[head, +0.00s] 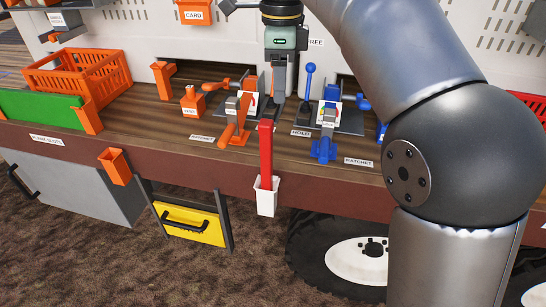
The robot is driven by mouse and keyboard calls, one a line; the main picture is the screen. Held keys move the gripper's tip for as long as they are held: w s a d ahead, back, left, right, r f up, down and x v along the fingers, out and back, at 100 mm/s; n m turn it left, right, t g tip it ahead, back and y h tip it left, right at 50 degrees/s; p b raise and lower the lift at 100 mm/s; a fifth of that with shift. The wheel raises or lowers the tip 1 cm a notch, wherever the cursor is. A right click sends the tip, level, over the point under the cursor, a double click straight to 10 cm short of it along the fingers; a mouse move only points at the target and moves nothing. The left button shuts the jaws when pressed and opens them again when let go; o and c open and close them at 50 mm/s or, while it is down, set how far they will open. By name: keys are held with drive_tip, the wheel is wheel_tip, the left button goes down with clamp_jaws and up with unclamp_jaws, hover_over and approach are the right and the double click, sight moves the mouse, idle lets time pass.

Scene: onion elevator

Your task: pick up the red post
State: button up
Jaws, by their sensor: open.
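The red post (265,146) stands upright in a white holder (266,200) on the front edge of the workbench. Its lower end is hidden inside the holder. My gripper (278,92) points down over the bench, behind and slightly right of the top of the post. It is open and apart from the post. Its fingers partly blend with the grey parts behind them, so the gap between them is hard to see.
An orange lever fixture (234,130) stands left of the post, and a blue one (324,147) stands right. A blue-knobbed lever (308,80) is close to my gripper. An orange crate (80,75) is at left; a yellow drawer (190,222) hangs below the bench edge.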

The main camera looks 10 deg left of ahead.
drive_tip(key=a+r+m, duration=0.2)
drive_tip(key=a, duration=0.1)
drive_tip(key=b, duration=0.2)
hover_over(266, 141)
drive_tip(key=w, duration=0.1)
wheel_tip(266, 141, down, 11)
drive_tip(key=shift+a+r, duration=0.15)
drive_tip(key=shift+w+f+p, duration=0.1)
drive_tip(key=shift+f+p, duration=0.25)
drive_tip(key=shift+f, duration=2.9)
clamp_jaws()
